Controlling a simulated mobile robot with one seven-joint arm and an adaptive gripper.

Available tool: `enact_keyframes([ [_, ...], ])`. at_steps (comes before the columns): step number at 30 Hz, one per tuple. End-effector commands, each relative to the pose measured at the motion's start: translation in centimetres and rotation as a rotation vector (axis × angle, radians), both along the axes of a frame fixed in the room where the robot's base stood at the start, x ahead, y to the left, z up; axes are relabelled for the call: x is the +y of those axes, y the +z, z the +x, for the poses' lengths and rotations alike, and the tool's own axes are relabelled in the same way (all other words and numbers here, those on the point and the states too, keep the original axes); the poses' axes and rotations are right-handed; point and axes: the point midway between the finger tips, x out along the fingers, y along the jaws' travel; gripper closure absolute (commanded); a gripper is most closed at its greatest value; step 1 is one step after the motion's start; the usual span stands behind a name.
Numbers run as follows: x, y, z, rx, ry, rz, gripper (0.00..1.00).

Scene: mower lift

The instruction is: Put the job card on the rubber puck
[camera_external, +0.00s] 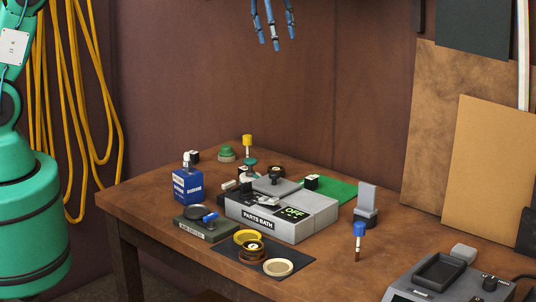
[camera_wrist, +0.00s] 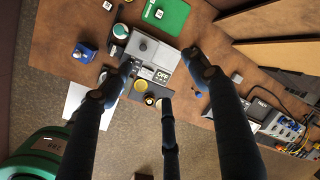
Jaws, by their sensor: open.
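No card is clearly marked as the job card. A flat green sheet (camera_external: 339,190) lies behind the parts bath, with a small black-and-white cube on it; it also shows at the top of the wrist view (camera_wrist: 175,22). A grey upright slab (camera_external: 367,197) stands on a dark base (camera_external: 365,217) to the right of the bath.
The grey parts bath (camera_external: 285,229) fills the table's middle. A blue bottle (camera_external: 187,185), yellow and cream rings on a dark mat (camera_external: 292,255), and a blue-handled tool (camera_external: 359,236) surround it. A grey device (camera_external: 440,272) stands at front right. Bare wood (camera_external: 415,232) shows at right.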

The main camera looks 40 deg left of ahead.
Motion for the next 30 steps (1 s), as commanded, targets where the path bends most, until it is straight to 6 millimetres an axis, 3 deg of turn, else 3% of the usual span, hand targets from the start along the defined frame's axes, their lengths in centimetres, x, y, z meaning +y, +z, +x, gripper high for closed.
enact_keyframes([
  [6,4.6,4.4,-4.2,-0.021,0.219,-0.062,0.4],
  [15,10.2,8.6,-10.5,-0.044,0.518,-0.153,0.4],
  [30,17.8,12.2,-22.5,-0.079,1.008,-0.321,0.4],
])
